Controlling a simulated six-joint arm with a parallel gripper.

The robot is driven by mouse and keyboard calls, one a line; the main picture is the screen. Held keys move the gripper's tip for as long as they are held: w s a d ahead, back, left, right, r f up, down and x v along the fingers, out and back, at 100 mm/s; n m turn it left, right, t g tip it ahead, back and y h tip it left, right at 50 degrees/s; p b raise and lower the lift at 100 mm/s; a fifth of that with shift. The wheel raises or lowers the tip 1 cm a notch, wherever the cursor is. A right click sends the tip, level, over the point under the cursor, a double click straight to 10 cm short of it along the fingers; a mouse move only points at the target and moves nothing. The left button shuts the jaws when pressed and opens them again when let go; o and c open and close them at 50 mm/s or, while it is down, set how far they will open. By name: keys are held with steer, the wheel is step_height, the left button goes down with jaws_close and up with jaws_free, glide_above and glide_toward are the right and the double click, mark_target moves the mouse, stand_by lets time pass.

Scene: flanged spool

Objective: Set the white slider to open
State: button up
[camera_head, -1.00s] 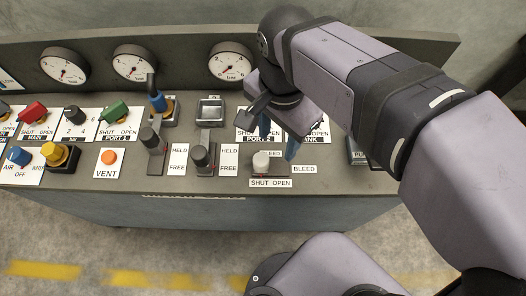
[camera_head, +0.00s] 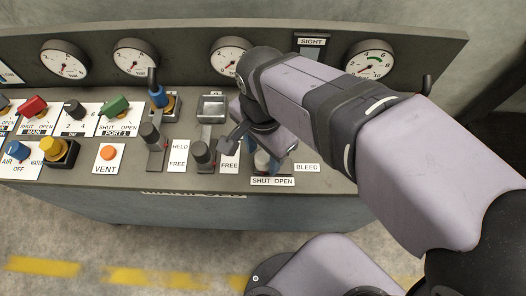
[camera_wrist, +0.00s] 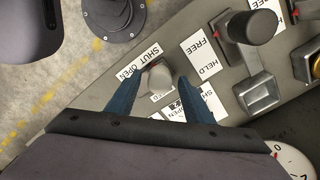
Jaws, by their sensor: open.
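The white slider (camera_wrist: 157,77) is a short, pale knob in a slot behind the SHUT OPEN label (camera_head: 272,181). It sits toward the SHUT end. In the head view it is mostly hidden by my gripper (camera_head: 268,166). My gripper (camera_wrist: 159,82) is open in the wrist view, with one blue finger on each side of the knob. The left finger in that view is on the OPEN side, the right one on the SHUT side. Both fingertips are close to the knob; I cannot tell whether either touches it.
Two dark levers with HELD and FREE labels, (camera_head: 150,134) and (camera_head: 202,152), stand left of the slider. The orange VENT button (camera_head: 108,153) is further left. A BLEED label (camera_head: 306,167) lies just right of it. Gauges (camera_head: 231,56) line the back panel.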

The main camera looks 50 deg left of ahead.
mark_target(284, 166)
steer(key=shift+f, duration=0.5)
jaws_close()
steer(key=shift+w+d, duration=1.7)
jaws_free()
steer(key=shift+w+d, duration=0.15)
steer(key=shift+r, duration=0.15)
